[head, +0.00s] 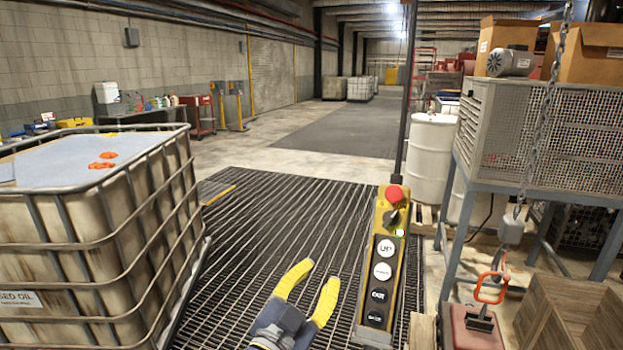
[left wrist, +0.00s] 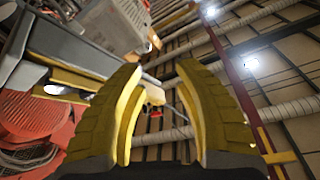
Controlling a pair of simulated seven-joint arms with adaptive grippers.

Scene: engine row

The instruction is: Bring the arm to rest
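My left gripper (head: 312,287) shows in the head view at the bottom middle, over the dark floor grating. Its two yellow fingers are spread apart with nothing between them. In the left wrist view the same yellow fingers (left wrist: 157,95) stand apart, pointing up toward the ceiling pipes. A yellow control pendant (head: 383,270) with a red button on top and labelled round buttons hangs just right of the gripper, and the two look apart. My right gripper is in neither view.
A caged used-oil tank (head: 115,245) fills the left. A mesh-sided stand (head: 570,130) with a motor (head: 511,63) and boxes is at right. A chain hook (head: 491,288) hangs over a red block (head: 470,328). A white drum (head: 432,158) stands behind. The grating (head: 270,220) ahead is clear.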

